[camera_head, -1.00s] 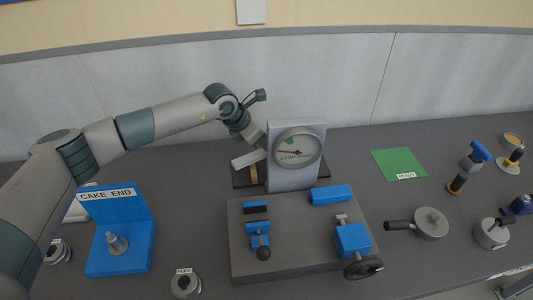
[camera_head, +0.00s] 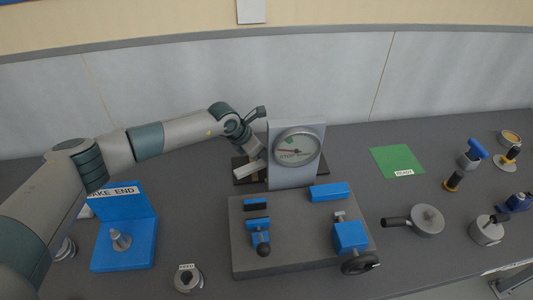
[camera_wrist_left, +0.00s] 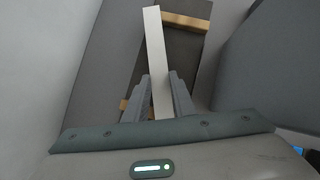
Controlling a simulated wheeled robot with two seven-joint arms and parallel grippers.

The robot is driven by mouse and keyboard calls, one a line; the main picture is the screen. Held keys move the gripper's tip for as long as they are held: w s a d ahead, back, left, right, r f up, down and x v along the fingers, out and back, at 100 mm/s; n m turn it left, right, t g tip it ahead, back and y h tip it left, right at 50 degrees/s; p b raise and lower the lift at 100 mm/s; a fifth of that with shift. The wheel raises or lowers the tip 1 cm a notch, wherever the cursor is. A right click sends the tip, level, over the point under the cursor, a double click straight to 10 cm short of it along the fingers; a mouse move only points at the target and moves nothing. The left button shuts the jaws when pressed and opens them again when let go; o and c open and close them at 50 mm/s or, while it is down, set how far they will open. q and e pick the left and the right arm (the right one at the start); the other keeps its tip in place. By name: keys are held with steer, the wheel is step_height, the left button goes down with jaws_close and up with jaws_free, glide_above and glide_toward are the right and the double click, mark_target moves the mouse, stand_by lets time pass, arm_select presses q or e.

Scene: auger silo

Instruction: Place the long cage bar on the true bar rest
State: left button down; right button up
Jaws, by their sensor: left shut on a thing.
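The long cage bar (camera_wrist_left: 154,45) is a pale, flat bar. It also shows in the head view (camera_head: 248,170), left of the gauge block. My left gripper (camera_wrist_left: 158,88) is shut on its near part; in the head view the gripper (camera_head: 257,155) reaches behind and left of the gauge. The bar lies over a dark board (camera_wrist_left: 183,60) with two tan wooden strips, a far one (camera_wrist_left: 186,22) and a near one (camera_wrist_left: 125,104). The bar runs at an angle to the board's sides. I cannot tell whether it touches the strips. My right gripper is not in view.
In front is a grey base (camera_head: 300,255) with blue clamps and a handwheel. A blue CAKE END stand (camera_head: 125,205) is at left, a green READY mat (camera_head: 398,160) at right. The wall is behind.

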arm_select(q)
steer(key=shift+w+d, duration=0.1)
steer(key=c, duration=1.5)
jaws_free()
steer(key=shift+f, duration=0.1)
steer(key=b+v, duration=0.4)
steer(key=v, duration=0.8)
